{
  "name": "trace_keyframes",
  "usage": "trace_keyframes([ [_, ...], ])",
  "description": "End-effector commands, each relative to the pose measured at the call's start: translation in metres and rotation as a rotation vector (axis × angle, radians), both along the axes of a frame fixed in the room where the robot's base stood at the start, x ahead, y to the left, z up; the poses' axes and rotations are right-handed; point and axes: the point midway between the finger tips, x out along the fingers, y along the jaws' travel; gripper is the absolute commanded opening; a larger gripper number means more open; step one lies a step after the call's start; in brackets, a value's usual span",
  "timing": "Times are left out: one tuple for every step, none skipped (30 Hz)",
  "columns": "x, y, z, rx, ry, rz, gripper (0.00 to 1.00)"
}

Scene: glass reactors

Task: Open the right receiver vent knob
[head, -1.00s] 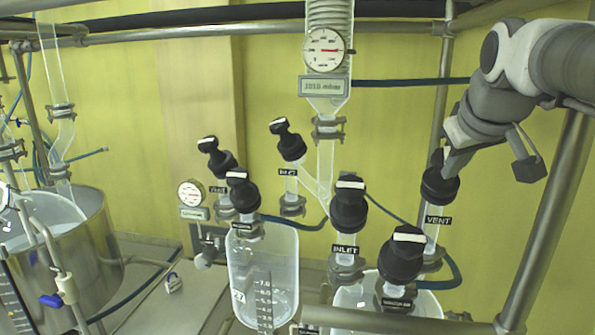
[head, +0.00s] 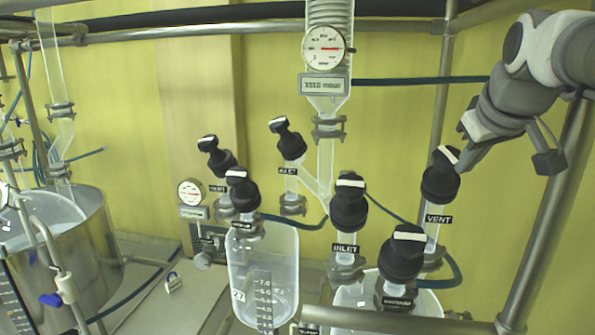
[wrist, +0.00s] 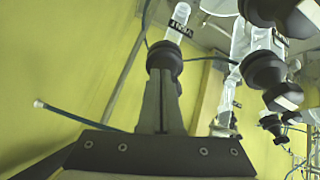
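The right receiver vent knob (head: 441,177) is black with a white bar on top. It sits on a glass tube above a label reading VENT (head: 438,219). The white bar slants down to the right. My gripper (head: 465,164) is just right of the knob, very near its top; I cannot tell whether it touches. In the wrist view my gripper (wrist: 163,76) has its two dark fingers close together, with no clear gap, and their tips overlap the black vent knob (wrist: 165,57). The fingers hide part of the knob there.
An INLET knob (head: 349,205) and another black knob (head: 403,254) stand left of and below the vent knob, above the right glass receiver. A steel post (head: 548,220) rises on the right. A pressure gauge (head: 324,48) hangs at the top middle.

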Motion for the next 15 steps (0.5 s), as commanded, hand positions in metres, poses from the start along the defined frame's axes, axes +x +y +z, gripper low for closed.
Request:
trace_keyframes([
  [0.0008,-0.0012,0.001,0.0,-0.001,0.0,0.0],
  [0.001,-0.0019,0.0013,0.0,-0.001,0.0,0.0],
  [0.0014,-0.0026,0.0018,0.0,-0.001,0.0,0.0],
  [0.0017,-0.0031,0.002,-0.001,-0.001,0.001,0.0],
  [0.0019,-0.0035,0.0023,-0.001,-0.001,0.0,0.0],
  [0.0021,-0.004,0.0026,-0.001,-0.002,0.001,0.0],
  [0.0023,-0.0042,0.0028,-0.001,-0.002,0.001,0.0],
  [0.0024,-0.0045,0.0029,-0.001,-0.002,0.001,0.0],
  [0.0025,-0.0046,0.0031,-0.001,-0.002,0.001,0.0],
  [0.0026,-0.0046,0.003,-0.002,-0.002,0.001,0.0],
  [0.0027,-0.0047,0.0031,-0.002,-0.003,0.002,0.0],
  [0.0027,-0.0047,0.0033,-0.002,-0.003,0.002,0.0],
  [0.0028,-0.0046,0.0032,-0.002,-0.003,0.002,0.0],
  [0.0028,-0.0046,0.0032,-0.001,-0.003,0.001,0.0],
  [0.0028,-0.0046,0.0033,-0.001,-0.003,0.001,0.0],
])
